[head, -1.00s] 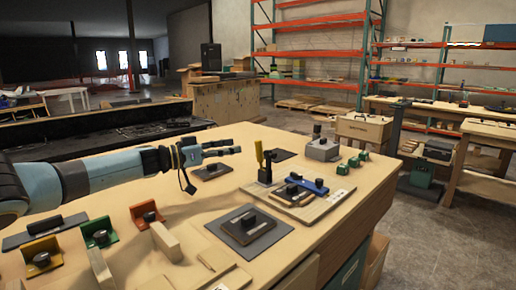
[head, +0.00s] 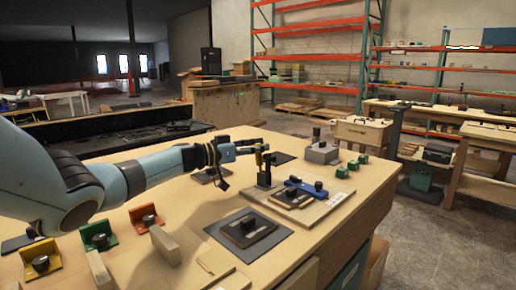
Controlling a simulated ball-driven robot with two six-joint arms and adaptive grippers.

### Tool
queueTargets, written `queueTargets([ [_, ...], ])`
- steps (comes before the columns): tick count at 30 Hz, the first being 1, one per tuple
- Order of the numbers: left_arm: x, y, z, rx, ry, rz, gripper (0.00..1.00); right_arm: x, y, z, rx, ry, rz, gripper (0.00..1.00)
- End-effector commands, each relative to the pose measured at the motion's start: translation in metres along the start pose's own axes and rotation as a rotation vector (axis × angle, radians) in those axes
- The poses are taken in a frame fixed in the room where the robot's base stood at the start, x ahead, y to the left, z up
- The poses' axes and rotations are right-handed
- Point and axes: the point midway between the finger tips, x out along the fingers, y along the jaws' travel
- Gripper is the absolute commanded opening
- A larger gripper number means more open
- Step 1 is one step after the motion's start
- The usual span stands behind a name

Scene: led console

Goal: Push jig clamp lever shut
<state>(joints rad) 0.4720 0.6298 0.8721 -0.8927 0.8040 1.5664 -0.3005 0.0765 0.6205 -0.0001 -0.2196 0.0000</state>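The jig clamp (head: 265,179) is a black clamp at the back left of a wooden jig board (head: 314,211) on the bench. Its yellow lever (head: 259,161) stands roughly upright. My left gripper (head: 264,145) reaches in from the left, with its fingertips at the upper part of the lever, overlapping it in the head view. I cannot tell whether they touch. Its two fingers lie close together, seen from the side; whether they are fully shut is unclear. A blue part (head: 305,188) with dark knobs lies on the jig board beside the clamp. My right gripper is not in view.
A dark mat with a black block (head: 248,226) lies in front of the jig. Orange (head: 145,217), green (head: 98,235) and yellow (head: 41,262) brackets stand at left. The right front bench top is clear.

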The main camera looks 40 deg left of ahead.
Motion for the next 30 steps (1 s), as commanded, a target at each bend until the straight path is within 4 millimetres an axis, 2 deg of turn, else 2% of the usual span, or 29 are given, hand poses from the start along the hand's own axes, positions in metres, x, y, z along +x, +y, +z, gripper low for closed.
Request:
queueTargets([
  [1, 0.000, 0.000, 0.000, 0.000, 0.000, 0.000, 0.17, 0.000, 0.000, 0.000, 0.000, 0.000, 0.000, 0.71],
  [5, 0.000, 0.000, 0.000, 0.000, 0.000, 0.000, 0.00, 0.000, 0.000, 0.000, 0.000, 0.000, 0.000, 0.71],
  [24, -0.001, -0.001, 0.002, -0.009, -0.001, 0.000, 0.00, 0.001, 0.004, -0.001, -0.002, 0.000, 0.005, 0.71],
  [30, -0.007, -0.020, 0.010, -0.203, 0.060, 0.007, 0.00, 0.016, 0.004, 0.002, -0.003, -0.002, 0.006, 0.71],
])
